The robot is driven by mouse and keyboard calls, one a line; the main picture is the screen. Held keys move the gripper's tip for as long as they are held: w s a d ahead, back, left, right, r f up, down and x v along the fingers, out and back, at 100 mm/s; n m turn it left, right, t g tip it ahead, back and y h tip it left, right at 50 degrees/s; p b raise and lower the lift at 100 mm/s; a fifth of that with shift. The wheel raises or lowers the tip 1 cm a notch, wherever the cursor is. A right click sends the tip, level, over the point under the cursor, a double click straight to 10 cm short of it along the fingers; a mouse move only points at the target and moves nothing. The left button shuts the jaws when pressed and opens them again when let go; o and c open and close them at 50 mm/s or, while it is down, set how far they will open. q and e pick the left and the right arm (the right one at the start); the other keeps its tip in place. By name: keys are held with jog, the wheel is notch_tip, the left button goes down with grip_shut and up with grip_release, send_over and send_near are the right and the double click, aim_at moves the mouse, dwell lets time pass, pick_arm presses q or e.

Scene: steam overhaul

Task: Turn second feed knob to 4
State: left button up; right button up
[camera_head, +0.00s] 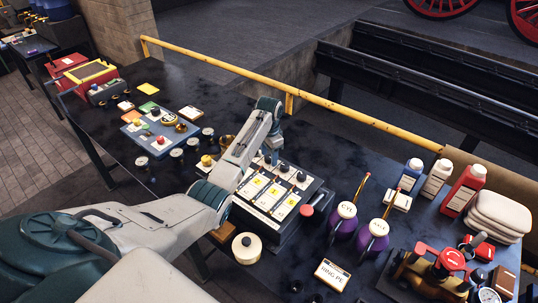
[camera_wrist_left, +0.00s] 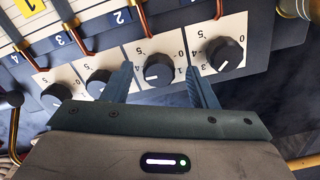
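The feed panel (camera_head: 262,217) sits on the dark table in the head view, with numbered pale plates and black knobs along its far edge. In the left wrist view the knobs stand in a row, upside down: one at the right (camera_wrist_left: 224,54), one in the middle (camera_wrist_left: 158,70) and others to the left (camera_wrist_left: 98,83). My left gripper (camera_wrist_left: 158,76) is open, its two blue fingers on either side of the middle knob, with visible gaps. That knob has a white pointer mark; its exact reading is unclear. In the head view my arm hides the fingertips. My right gripper is not in view.
Two purple oil cans (camera_head: 373,237) stand right of the panel. A cream round tin (camera_head: 246,247) is in front. Bottles (camera_head: 463,189) and folded cloths (camera_head: 498,214) are at the right. A yellow rail (camera_head: 220,67) runs along the back. Copper pipes (camera_wrist_left: 138,19) lie beyond the knobs.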

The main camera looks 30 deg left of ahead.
aim_at(269, 156)
pick_arm(q)
notch_tip(269, 156, up, 8)
jog(key=b, duration=0.3)
jog(key=shift+b, duration=0.3)
notch_tip(269, 156, up, 3)
jog(key=shift+s+f+p, duration=0.1)
jog(key=shift+p, duration=0.85)
